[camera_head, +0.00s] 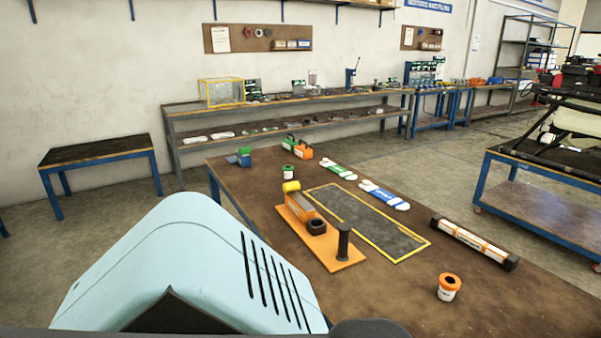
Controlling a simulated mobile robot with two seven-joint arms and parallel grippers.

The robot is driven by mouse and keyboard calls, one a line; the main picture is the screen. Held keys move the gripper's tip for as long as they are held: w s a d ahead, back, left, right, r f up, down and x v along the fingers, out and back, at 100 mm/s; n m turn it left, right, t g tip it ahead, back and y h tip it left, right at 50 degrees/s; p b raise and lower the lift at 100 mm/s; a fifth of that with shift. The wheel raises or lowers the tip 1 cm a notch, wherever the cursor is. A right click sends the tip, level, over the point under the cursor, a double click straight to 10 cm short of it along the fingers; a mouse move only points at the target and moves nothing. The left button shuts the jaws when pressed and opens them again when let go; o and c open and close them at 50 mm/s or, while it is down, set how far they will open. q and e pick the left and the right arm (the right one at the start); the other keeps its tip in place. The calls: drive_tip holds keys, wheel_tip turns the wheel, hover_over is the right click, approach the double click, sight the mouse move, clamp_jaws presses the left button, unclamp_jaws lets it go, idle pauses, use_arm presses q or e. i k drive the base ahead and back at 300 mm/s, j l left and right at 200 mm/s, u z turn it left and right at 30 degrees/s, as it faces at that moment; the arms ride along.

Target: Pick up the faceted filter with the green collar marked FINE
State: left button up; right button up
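A small white cylindrical piece with a green collar (287,172) stands upright near the left edge of the brown worktable (510,300), toward its far end. A similar white piece with an orange collar (449,288) stands upright at the near right of the table. Both are too small here to read any marking or tell whether their sides are faceted. Neither gripper shows in this view. Nothing is seen touching either piece.
An orange stand (347,262) with a black post and a yellow-outlined mat (385,236) fill the middle. A long orange-black tube (473,244) lies right. Green (338,169) and blue (384,195) flat pieces lie behind. A pale blue body hides the lower left.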

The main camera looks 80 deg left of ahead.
sight(288, 169)
drive_tip(key=i+u, duration=0.1)
drive_tip(key=u, duration=2.45)
